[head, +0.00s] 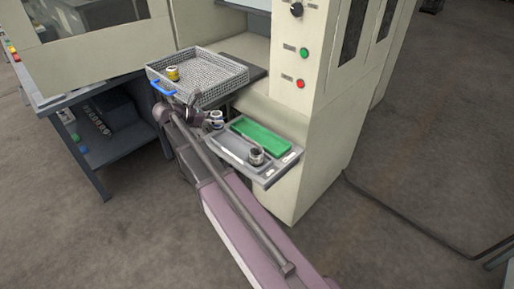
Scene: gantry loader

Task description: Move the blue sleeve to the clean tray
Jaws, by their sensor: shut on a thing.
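A small light-coloured sleeve with a blue band, the blue sleeve (215,116), shows at the end of my arm. My gripper (211,123) is shut on it, at the left end of a grey tray (232,155). My wrist hides part of the grip. I cannot tell whether the sleeve touches the tray. The grey tray has a green mat (261,136) in its back half and pale labels on its right edge. A wire basket (222,75) with a blue handle stands behind my wrist. Which of these is the clean tray is not readable.
A metal sleeve with a dark band (256,156) stands in the grey tray's front right part. A yellow sleeve (173,73) stands in the wire basket. A cream machine column (297,120) with green and red buttons rises behind the tray. A dark bench (110,138) stands left.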

